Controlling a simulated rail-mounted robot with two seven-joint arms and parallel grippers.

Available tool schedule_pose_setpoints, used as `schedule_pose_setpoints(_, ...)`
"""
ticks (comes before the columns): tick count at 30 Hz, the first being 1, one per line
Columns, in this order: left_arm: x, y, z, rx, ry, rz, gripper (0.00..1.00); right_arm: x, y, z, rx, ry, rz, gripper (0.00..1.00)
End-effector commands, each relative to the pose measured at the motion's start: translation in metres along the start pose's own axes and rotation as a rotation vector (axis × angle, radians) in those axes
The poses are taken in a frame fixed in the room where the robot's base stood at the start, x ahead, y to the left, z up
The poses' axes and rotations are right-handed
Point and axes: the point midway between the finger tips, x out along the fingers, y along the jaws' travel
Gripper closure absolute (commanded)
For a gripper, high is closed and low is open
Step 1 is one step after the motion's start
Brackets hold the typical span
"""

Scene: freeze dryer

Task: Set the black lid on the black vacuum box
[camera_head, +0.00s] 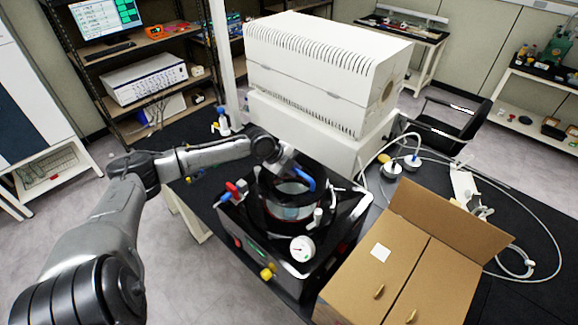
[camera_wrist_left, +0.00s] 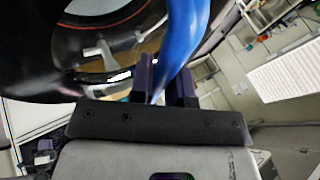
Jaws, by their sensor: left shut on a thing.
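The black vacuum box (camera_head: 263,252) stands on the dark table in the middle of the head view, with a round white gauge (camera_head: 302,248) at its front. The black lid (camera_head: 268,190), round with a clear window and a blue handle (camera_head: 305,180), is over the top of the box. My left gripper (camera_wrist_left: 165,80) is shut on the blue handle in the left wrist view, where the lid (camera_wrist_left: 40,60) fills the upper left. The arm and lid hide part of the box top, so I cannot tell whether the lid touches it. My right gripper is not in view.
A large white machine (camera_head: 320,75) stands right behind the box. White hoses and round fittings (camera_head: 392,168) lie on the table to the right. A small bottle (camera_head: 223,124) stands at the back left.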

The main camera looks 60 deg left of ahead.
Motion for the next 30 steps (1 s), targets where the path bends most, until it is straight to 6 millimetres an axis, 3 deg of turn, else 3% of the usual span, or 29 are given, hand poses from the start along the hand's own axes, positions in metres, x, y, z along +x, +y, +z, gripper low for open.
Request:
schedule_pose_setpoints(11, 0.006, 0.004, 0.006, 0.002, 0.001, -0.003, 1.0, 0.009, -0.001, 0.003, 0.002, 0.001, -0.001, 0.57)
schedule_pose_setpoints(30, 0.05, 0.032, 0.021, 0.002, 0.001, -0.003, 1.0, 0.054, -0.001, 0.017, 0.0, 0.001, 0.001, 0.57)
